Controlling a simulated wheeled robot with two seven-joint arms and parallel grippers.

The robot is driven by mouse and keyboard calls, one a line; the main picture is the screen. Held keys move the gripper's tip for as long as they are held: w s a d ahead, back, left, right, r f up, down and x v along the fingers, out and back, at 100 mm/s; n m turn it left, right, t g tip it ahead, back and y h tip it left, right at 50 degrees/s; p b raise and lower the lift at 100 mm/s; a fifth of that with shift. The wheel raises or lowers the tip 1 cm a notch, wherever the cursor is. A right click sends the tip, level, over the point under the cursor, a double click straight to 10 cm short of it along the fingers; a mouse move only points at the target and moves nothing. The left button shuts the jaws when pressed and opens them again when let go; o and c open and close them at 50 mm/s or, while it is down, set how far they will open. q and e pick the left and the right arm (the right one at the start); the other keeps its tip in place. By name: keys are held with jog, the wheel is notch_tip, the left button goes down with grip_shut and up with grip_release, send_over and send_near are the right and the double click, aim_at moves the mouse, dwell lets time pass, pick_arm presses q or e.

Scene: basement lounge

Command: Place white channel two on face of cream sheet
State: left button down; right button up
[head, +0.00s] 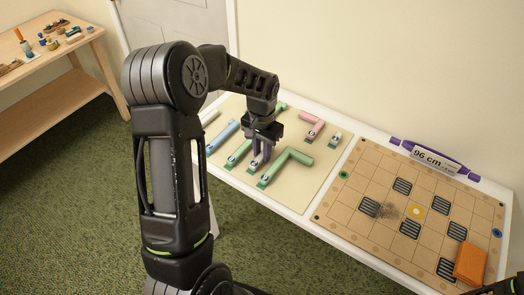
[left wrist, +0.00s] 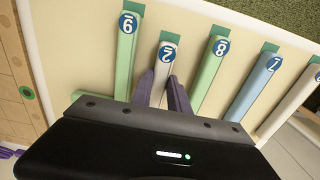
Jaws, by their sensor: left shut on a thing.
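Channel two sits over the sheet between a green channel (left wrist: 126,58) and the green channel eight (left wrist: 210,72). I cannot tell whether it touches the sheet. In the head view, the gripper hides most of it.
To the right is a tan grid board (head: 352,205) with dark striped squares, an orange block (head: 470,262) and a 96 cm sign (head: 437,160). A dark part of mine shows at the lower right corner.

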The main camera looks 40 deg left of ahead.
pick_arm(q)
jog(key=c, duration=1.3)
grip_release()
jog(key=shift+f, duration=0.15)
jog(key=shift+o, duration=0.2)
notch_tip(320, 180, up, 12)
jog(key=shift+r, duration=0.2)
